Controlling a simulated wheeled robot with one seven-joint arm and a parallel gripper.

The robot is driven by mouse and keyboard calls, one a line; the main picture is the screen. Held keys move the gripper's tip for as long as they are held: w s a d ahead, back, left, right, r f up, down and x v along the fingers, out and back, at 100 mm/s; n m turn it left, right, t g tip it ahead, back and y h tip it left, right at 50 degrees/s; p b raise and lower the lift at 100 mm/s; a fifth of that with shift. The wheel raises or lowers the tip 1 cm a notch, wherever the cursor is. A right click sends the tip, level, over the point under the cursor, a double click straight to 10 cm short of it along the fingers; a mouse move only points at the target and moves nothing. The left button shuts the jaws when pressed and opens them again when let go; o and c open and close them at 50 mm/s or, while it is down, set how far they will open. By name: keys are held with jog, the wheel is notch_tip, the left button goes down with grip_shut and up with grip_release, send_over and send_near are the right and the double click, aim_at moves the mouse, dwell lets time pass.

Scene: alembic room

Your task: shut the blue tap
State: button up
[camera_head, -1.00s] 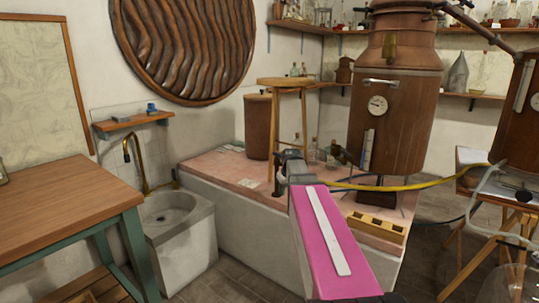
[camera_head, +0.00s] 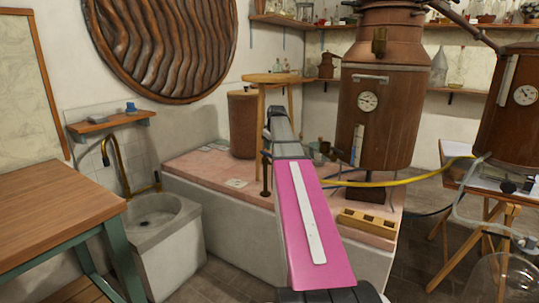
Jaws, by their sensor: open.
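My pink and grey arm (camera_head: 318,240) reaches forward from the bottom of the picture over the pink-topped platform. Its far grey link (camera_head: 281,125) ends in front of the wooden stool. I cannot identify the blue tap for certain. A thin dark upright (camera_head: 265,180) stands on the platform just left of the arm, with a small bluish part near its top, partly hidden by the arm. No contact between arm and upright can be told.
A copper still (camera_head: 388,120) stands on the right of the platform (camera_head: 215,168), with a yellow hose (camera_head: 405,180) in front. A sink (camera_head: 155,218) with a brass faucet (camera_head: 118,160) and a wooden table (camera_head: 50,215) are at left. A stool (camera_head: 262,79) stands behind my arm.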

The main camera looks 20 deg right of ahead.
aim_at(270, 155)
jog(key=x, duration=0.6)
jog(key=shift+w+f, duration=0.15)
jog(key=shift+f, duration=0.2)
grip_shut()
